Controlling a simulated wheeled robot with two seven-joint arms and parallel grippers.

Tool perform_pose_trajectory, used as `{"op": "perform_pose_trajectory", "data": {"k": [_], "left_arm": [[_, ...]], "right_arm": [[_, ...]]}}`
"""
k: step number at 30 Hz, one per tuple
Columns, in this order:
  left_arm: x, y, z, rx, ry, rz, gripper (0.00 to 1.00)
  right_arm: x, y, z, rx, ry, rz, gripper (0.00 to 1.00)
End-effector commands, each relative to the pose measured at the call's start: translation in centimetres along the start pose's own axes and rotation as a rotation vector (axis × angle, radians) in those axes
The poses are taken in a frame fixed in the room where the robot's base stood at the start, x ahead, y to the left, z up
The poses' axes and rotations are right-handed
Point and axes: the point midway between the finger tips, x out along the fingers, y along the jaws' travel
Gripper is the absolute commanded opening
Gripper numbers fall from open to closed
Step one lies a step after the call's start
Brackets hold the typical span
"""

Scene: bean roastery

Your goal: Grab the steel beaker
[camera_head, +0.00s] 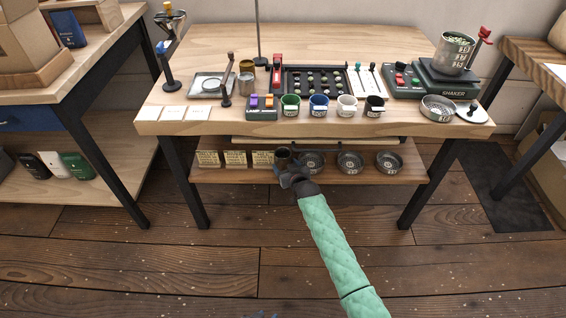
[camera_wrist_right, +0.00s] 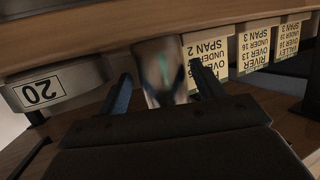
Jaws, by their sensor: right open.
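The steel beaker (camera_head: 283,154) stands on the lower shelf of the middle table, between the labelled cards and the round tins. In the right wrist view the shiny beaker (camera_wrist_right: 161,68) shows between the two fingers. My right gripper (camera_head: 283,168) is open at the beaker's front, one finger on each side, with gaps visible; it also shows in the wrist view (camera_wrist_right: 164,92). The gripper hides part of the beaker in the head view. Only a small bit of my left gripper (camera_head: 262,315) shows at the bottom edge; its fingers cannot be made out.
Round steel tins (camera_head: 312,163) stand close right of the beaker, one marked 20 (camera_wrist_right: 45,90). Labelled cards (camera_head: 236,159) stand close on the left. The tabletop (camera_head: 365,40) overhangs the shelf (camera_head: 215,176). Cups, a shaker (camera_head: 452,82) and switches sit on top. The floor in front is clear.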

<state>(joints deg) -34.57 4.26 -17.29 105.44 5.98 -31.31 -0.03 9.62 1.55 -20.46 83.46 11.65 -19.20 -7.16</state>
Motion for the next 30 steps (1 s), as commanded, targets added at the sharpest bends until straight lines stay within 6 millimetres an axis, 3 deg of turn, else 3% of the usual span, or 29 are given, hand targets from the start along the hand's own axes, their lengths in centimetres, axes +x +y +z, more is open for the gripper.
{"op": "perform_pose_trajectory", "data": {"k": [5, 13, 19, 30], "left_arm": [[0.1, 0.0, 0.1, 0.000, 0.000, 0.000, 0.36], [0.1, 0.0, 0.3, -0.001, -0.002, 0.001, 0.36], [0.1, 0.0, 0.3, -0.001, -0.002, 0.001, 0.36], [0.1, 0.0, 0.0, 0.000, 0.001, 0.000, 0.36]], "right_arm": [[1.6, -0.1, 0.1, 0.000, -0.001, 0.000, 0.68], [1.8, -0.1, 0.1, -0.001, -0.001, 0.000, 0.68], [1.8, -0.1, 0.1, 0.000, -0.001, 0.000, 0.28], [1.6, 0.0, -0.7, 0.000, 0.001, 0.000, 0.28]]}}
